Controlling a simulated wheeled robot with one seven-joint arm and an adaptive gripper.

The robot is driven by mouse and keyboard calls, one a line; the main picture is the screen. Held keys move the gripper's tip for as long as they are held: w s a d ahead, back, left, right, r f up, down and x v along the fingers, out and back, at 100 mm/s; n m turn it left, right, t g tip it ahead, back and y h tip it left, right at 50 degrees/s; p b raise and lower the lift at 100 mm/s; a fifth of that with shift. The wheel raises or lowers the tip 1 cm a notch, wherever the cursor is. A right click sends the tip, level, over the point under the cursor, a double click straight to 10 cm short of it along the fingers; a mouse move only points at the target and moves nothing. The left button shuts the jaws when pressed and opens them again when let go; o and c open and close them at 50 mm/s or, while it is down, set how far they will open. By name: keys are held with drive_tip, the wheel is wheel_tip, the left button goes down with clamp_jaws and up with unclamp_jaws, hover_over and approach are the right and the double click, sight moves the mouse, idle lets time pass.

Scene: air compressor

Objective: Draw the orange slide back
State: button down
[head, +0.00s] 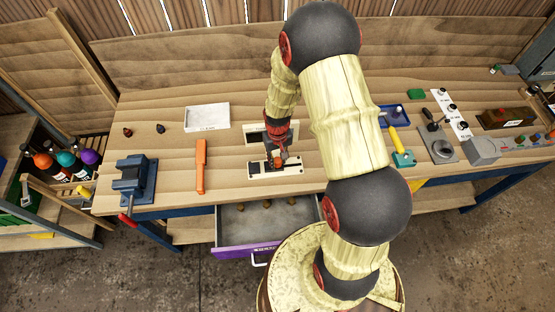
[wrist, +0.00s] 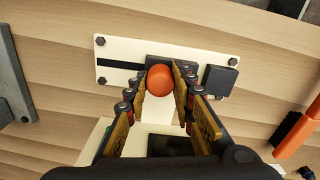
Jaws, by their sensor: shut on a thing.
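The orange slide knob (wrist: 159,80) sits on a dark carriage on a white plate (wrist: 112,48) with a black slot. In the wrist view the knob lies between the fingertips of my gripper (wrist: 159,90), which is shut on it. The slot shows to the left of the knob, and a dark block (wrist: 220,80) stands on the plate to its right. In the head view the plate (head: 256,168) lies near the front of the bench, under my gripper (head: 282,158). My arm and fingers hide part of the carriage.
An orange bar (head: 201,165) and a blue vise (head: 133,182) are left of the plate in the head view. A white tray (head: 207,117) lies behind. An open drawer (head: 238,249) juts out below the bench front. A yellow-handled tool (head: 394,140) lies to the right.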

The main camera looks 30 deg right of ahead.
drive_tip(key=shift+d, duration=0.1)
drive_tip(key=d, duration=0.1)
drive_tip(key=s+d, duration=0.1)
drive_tip(key=d, duration=0.1)
drive_tip(key=shift+s+d, duration=0.35)
drive_tip(key=shift+d, duration=0.05)
drive_tip(key=c, duration=2)
unclamp_jaws()
drive_tip(key=o, duration=0.4)
drive_tip(key=shift+d, duration=0.2)
drive_tip(key=shift+o, duration=0.5)
drive_tip(key=shift+a, duration=0.1)
